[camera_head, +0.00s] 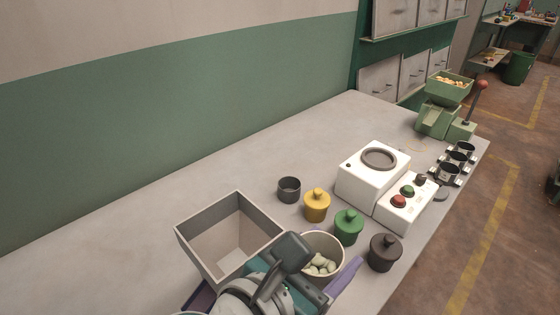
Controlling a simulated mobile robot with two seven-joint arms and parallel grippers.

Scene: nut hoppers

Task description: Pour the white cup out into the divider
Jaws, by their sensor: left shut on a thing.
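A white cup (322,243) with several pale nuts (320,266) in it is near the bottom middle. My left gripper (316,272) is shut on it, its arm coming up from the bottom edge and hiding the cup's lower side. Left of the cup is a square open grey bin (205,262) with sloping inner walls; its visible inside is empty. The bin's lower right part is hidden by my arm. No label shows which thing is the divider. My right gripper is not in view.
Yellow (317,207), green (348,229) and dark (384,254) lidded pots stand near a small dark open cup (289,190). A white machine (362,193), button box (400,207), black holders (455,165) and green hopper (438,118) stand farther right. The table's back left is clear.

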